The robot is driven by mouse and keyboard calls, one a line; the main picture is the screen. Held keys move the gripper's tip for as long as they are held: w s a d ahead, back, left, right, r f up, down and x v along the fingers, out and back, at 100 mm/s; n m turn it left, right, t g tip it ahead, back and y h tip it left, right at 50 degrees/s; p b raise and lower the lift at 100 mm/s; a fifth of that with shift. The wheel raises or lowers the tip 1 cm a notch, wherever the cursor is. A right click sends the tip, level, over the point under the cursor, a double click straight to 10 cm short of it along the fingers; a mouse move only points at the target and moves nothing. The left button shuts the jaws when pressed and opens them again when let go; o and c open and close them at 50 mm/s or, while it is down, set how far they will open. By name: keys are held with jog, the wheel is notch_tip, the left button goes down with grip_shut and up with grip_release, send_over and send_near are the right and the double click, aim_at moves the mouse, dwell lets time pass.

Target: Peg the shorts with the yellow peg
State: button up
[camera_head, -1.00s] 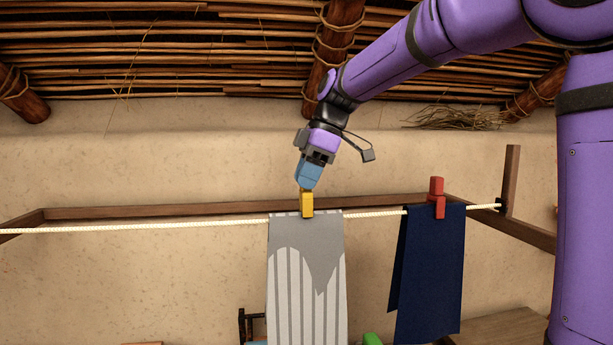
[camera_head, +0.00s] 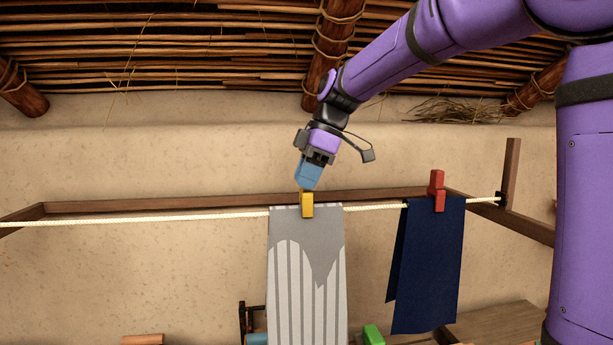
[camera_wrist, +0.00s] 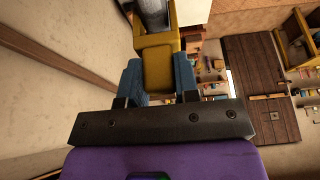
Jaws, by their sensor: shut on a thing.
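The yellow peg (camera_head: 307,205) sits upright over the rope (camera_head: 130,221), at the top edge of a grey-and-white striped cloth (camera_head: 306,285) that hangs over the line and seems to be the shorts. My gripper (camera_head: 307,182) points down from above, its blue fingers shut on the upper end of the peg. In the wrist view the peg (camera_wrist: 158,67) lies between both blue fingertips, with grey cloth (camera_wrist: 153,12) just beyond it. The peg's lower end overlaps the cloth; how deep its legs grip is hard to tell.
A navy cloth (camera_head: 428,265) hangs to the right under a red peg (camera_head: 437,190). A wooden frame (camera_head: 511,175) carries the rope. The rope left of the striped cloth is bare. A green object (camera_head: 373,335) and an orange-brown one (camera_head: 142,340) show below.

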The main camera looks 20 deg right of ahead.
jog(key=shift+f, duration=0.65)
dwell(0.3)
jog(key=o, duration=1.6)
jog(key=shift+r, duration=0.1)
jog(key=shift+r, duration=3.95)
